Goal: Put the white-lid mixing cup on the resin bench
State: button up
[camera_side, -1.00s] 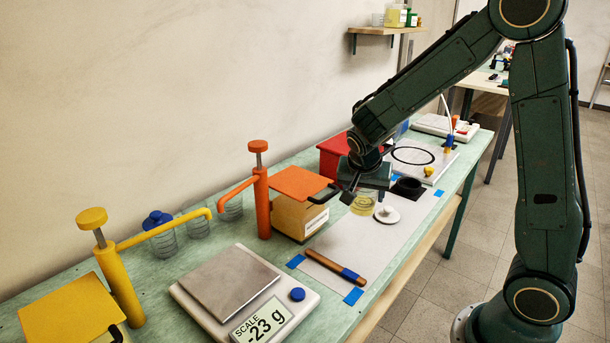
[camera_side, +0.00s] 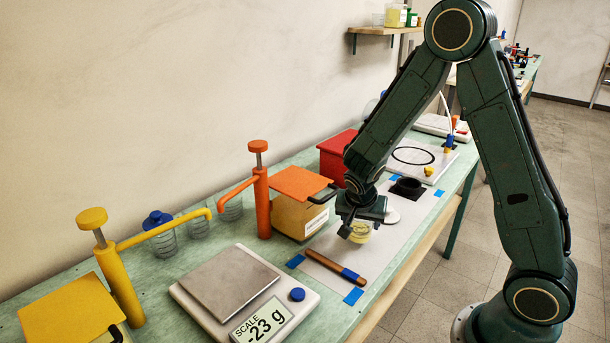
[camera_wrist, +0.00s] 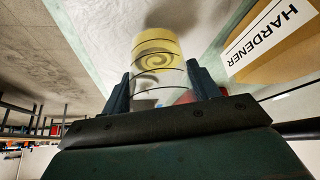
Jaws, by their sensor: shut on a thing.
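My gripper (camera_side: 360,222) is shut on a clear cup with yellow contents (camera_side: 359,235), over the grey mat. In the wrist view the cup (camera_wrist: 157,62) sits between the two fingers, with a yellow swirl and dark rings on it. Whether its base touches the mat is hard to tell. A white lid (camera_side: 393,215) lies apart from the cup on the mat, partly hidden behind my gripper. The green bench top (camera_side: 222,262) runs under everything.
A wooden-handled tool (camera_side: 337,268) lies in front of the cup. A scale (camera_side: 230,283) reading -23 g, an orange pump (camera_side: 262,200), a hardener box (camera_side: 302,205) and a blue-lidded jar (camera_side: 159,233) stand to the left.

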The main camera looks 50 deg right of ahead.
jog(key=shift+f, duration=1)
jog(key=shift+f, duration=0.2)
jog(key=o, duration=1)
jog(key=shift+r, duration=0.2)
jog(key=shift+v, duration=0.85)
jog(key=v, duration=1)
jog(key=shift+r, duration=0.15)
jog(key=shift+r, duration=0.1)
